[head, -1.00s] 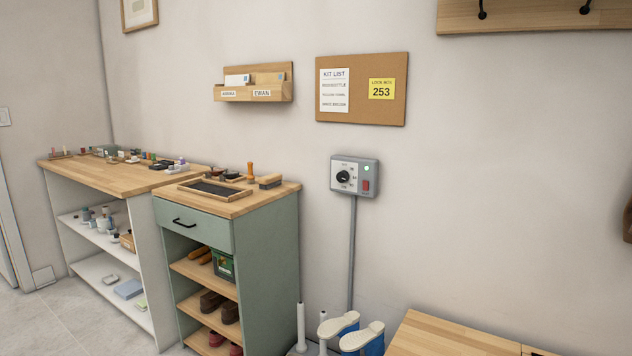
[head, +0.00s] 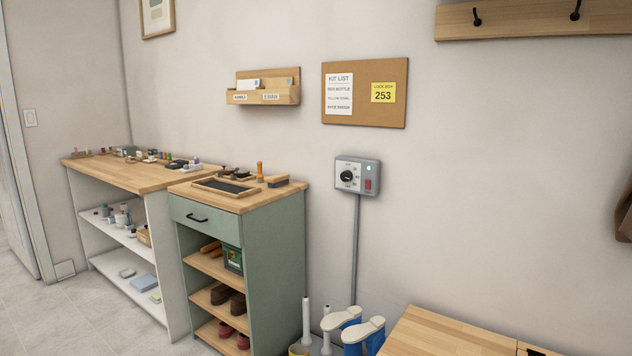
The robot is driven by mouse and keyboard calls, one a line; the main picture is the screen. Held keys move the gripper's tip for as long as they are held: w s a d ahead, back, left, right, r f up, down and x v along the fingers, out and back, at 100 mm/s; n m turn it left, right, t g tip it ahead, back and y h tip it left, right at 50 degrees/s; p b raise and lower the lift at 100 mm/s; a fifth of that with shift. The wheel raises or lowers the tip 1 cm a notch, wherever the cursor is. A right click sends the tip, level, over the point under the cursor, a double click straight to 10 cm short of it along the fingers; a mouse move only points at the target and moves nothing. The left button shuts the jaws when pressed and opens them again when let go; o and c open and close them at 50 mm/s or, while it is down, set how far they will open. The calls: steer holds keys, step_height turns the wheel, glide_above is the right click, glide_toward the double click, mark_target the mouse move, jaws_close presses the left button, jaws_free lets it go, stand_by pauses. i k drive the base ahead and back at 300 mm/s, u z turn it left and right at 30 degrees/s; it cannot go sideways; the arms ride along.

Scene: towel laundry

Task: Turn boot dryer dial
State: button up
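The boot dryer control box (head: 357,176) is a grey box on the wall, right of the green cabinet. Its round black dial (head: 347,176) is on the left of its face, with small markings around it that are too small to read. A grey conduit (head: 355,250) runs down from the box. Below stand white dryer tubes (head: 306,318) and blue boots with pale soles (head: 364,335), upside down. My gripper is not in view.
A green cabinet (head: 276,245) with a tray (head: 225,188) and brushes on top stands left of the box. A wooden bench (head: 440,335) is at the lower right. A corkboard (head: 395,66) hangs above the box. The wall around the box is clear.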

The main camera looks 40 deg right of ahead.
mark_target(346, 176)
steer(key=z, duration=0.9)
steer(key=k, duration=0.1)
steer(key=u, duration=2.05)
steer(key=k, duration=0.95)
steer(key=z, duration=0.55)
steer(key=k, duration=0.45)
steer(key=z, duration=0.5)
steer(key=i, duration=1.75)
steer(key=u, duration=0.05)
